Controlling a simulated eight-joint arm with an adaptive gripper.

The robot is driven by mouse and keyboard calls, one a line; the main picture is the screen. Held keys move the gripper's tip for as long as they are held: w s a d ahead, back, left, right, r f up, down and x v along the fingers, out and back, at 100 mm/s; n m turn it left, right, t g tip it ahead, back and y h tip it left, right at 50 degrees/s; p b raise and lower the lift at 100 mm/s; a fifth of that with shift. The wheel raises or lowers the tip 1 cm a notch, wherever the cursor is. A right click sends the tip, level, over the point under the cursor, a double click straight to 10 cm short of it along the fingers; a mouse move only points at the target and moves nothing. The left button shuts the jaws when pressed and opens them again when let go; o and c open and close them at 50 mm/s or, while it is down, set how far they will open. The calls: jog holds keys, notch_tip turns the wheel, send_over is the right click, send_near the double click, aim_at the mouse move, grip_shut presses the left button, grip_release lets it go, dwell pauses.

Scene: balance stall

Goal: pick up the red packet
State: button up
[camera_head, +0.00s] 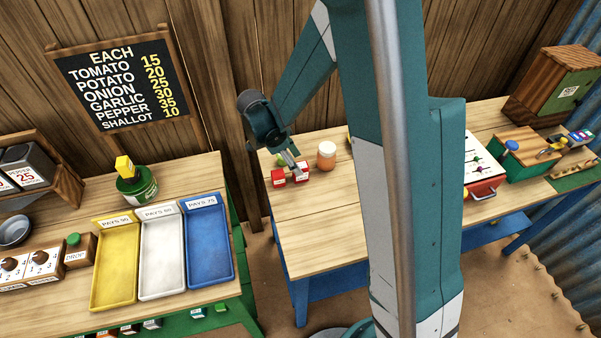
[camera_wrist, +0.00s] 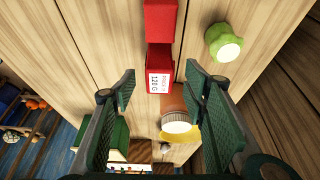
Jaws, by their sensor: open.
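In the wrist view, my gripper (camera_wrist: 162,82) is open and empty. A red packet with a white label reading 120 G (camera_wrist: 153,80) lies between the fingertip lines, just past the tips. Another red packet (camera_wrist: 160,20) is beyond it. I cannot tell the exact height gap.
A green vegetable-like item (camera_wrist: 223,45) is right of the packets in the wrist view. Yellow, white and blue trays (camera_head: 225,275) are on the left table. The front of the middle table (camera_head: 320,235) is clear.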

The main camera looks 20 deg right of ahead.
jog(key=shift+d+x, duration=0.25)
jog(key=shift+x, duration=2.3)
jog(key=shift+c, duration=0.5)
jog(key=c, duration=0.9)
